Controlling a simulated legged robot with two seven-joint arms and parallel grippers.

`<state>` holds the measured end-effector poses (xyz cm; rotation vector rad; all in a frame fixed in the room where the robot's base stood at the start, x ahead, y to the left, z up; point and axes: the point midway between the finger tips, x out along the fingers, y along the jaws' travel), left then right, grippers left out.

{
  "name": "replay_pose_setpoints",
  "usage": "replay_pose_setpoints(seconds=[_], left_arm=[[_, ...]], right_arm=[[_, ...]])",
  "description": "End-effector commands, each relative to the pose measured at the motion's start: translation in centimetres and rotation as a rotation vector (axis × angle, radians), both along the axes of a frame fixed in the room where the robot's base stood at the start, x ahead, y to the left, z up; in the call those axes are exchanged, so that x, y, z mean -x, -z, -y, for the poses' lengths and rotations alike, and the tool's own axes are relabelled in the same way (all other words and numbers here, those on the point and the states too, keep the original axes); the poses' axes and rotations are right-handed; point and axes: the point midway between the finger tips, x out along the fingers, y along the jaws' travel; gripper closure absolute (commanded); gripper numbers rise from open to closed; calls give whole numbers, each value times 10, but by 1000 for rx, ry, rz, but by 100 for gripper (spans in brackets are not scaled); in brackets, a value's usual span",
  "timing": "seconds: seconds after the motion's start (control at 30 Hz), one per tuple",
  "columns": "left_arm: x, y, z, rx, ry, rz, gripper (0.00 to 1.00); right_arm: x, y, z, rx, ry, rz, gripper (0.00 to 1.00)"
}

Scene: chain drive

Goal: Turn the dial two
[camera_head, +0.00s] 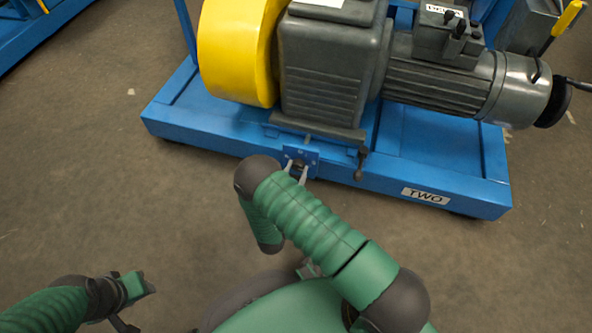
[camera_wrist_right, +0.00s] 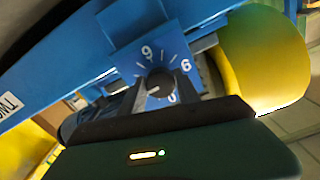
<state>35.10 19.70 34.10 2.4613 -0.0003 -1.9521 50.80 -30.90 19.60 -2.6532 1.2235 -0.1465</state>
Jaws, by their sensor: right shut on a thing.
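The dial (camera_wrist_right: 160,80) is a dark round knob on a blue plate with white numbers and tick marks, seen in the right wrist view. In the head view its blue plate (camera_head: 301,158) sits on the front of the blue machine base, beside the label "TWO" (camera_head: 425,196). My right gripper (camera_head: 297,172) reaches the plate and is shut on the dial; its fingers flank the knob in the right wrist view (camera_wrist_right: 160,92). Part of the number face is hidden by the fingers. My left gripper (camera_head: 138,305) is low at the left, away from the machine; its jaw gap is unclear.
The blue base (camera_head: 450,160) carries a grey motor (camera_head: 440,80), a gearbox (camera_head: 325,75) and a yellow guard (camera_head: 230,50). A small lever (camera_head: 360,165) hangs right of the dial plate. Another blue frame (camera_head: 40,35) stands at upper left. The floor before the machine is clear.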

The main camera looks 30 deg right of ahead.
Motion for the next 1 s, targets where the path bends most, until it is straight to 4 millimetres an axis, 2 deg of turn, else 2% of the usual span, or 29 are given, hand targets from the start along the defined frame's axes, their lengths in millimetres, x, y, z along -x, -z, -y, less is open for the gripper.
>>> replay_pose_setpoints(seconds=[0.5,1.0], left_arm=[[0,-30,0,0,0,0,62],[0,-40,0,0,0,0,62]], right_arm=[[1,-2,0,197,-1,-233,100],[2,0,0,320,-2,-379,100]])
